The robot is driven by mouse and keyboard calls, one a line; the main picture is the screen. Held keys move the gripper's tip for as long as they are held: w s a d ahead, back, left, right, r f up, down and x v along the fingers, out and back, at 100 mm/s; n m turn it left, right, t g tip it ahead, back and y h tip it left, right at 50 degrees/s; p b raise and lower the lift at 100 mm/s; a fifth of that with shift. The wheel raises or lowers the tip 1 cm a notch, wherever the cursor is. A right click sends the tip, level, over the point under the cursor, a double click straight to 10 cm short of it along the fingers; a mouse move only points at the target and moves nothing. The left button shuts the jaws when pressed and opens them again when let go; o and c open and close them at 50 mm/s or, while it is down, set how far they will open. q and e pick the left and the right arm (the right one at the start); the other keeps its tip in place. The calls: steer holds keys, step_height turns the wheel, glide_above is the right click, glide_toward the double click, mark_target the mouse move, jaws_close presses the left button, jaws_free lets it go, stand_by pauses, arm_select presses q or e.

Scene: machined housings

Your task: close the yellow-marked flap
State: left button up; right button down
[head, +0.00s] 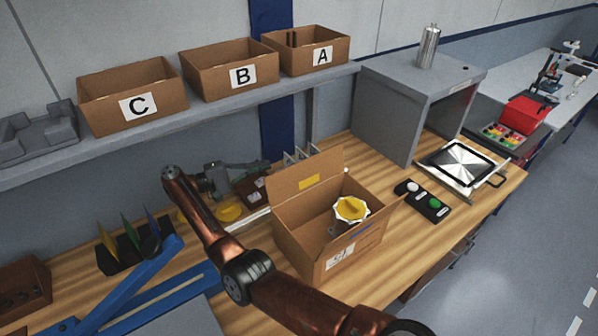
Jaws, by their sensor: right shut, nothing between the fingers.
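An open cardboard box (300,238) stands on the wooden bench. Its back flap with the yellow mark (309,182) stands up, tilted back from the opening. Another flap sticks out at the box's right side. A part with a yellow top and white rim (350,209) sits inside the box. My right arm crosses in front of the box's left side. My right gripper (236,180) is small and partly hidden, left of and behind the yellow-marked flap; it looks shut and empty, apart from the flap. My left gripper is not in view.
Bins C (132,97), B (229,71) and A (304,53) stand on the shelf above. A button box (422,200) and a tray (461,163) are to the right. Blue bars (130,290) and a rack with coloured plates (125,250) are at the left.

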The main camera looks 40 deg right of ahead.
mark_target(308, 174)
arm_select(q)
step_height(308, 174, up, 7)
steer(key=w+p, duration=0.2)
steer(key=p, duration=0.5)
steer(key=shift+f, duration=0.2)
arm_select(e)
steer(key=s+d+r+m, duration=0.1)
steer(key=s+d+r, duration=0.1)
steer(key=s+d, duration=0.5)
steer(key=shift+x, duration=0.85)
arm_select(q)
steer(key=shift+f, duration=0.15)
arm_select(e)
steer(key=shift+s+a, duration=0.1)
